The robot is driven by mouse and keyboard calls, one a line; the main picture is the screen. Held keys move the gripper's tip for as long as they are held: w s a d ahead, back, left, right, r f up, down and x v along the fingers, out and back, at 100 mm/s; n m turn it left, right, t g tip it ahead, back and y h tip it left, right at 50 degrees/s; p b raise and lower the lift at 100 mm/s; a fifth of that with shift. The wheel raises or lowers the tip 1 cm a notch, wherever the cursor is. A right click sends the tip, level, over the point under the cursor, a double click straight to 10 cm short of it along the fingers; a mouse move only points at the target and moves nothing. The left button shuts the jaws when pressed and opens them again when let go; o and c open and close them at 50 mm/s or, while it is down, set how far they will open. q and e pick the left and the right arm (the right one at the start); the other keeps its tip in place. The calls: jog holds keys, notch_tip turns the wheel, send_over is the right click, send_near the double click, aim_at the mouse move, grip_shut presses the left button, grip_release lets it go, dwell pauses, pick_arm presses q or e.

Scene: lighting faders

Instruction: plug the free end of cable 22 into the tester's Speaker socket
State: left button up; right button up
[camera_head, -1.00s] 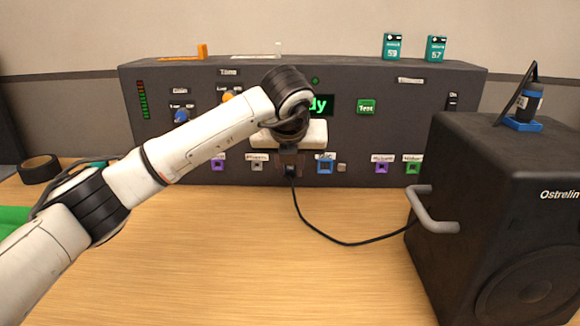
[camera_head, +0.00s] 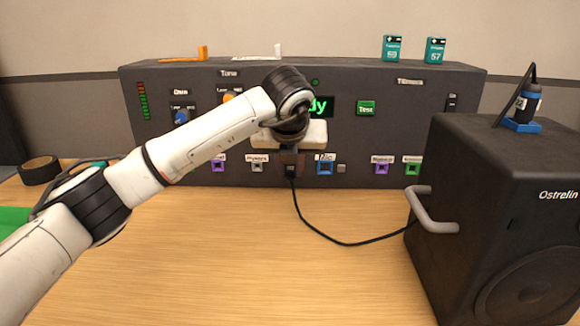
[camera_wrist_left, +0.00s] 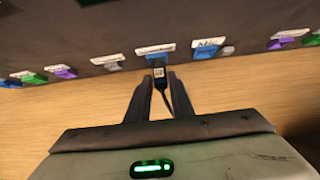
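The tester (camera_head: 452,150) is a wide dark panel at the back of the table, with a row of labelled sockets along its lower edge. My left gripper (camera_head: 291,162) is low in front of it, left of the Mic socket (camera_head: 325,167). In the left wrist view its fingers (camera_wrist_left: 161,84) sit close on both sides of a dark plug (camera_wrist_left: 160,75) with a pale tag. The plug points at a blue socket (camera_wrist_left: 156,58) with a hard-to-read label and reaches its edge; I cannot tell how deep it sits. Its black cable (camera_head: 345,243) runs right. My right gripper is out of view.
A black loudspeaker (camera_head: 480,180) with a grey handle (camera_head: 430,213) stands at the right, a blue-based plug (camera_head: 528,103) on top. Black tape (camera_head: 40,169) lies at the left. Two teal blocks (camera_head: 392,47) stand on the tester. The front middle of the table is clear.

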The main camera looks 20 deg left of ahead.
pick_arm(q)
jog(key=o, duration=0.5)
jog(key=shift+w, duration=0.25)
jog(key=shift+s, duration=0.1)
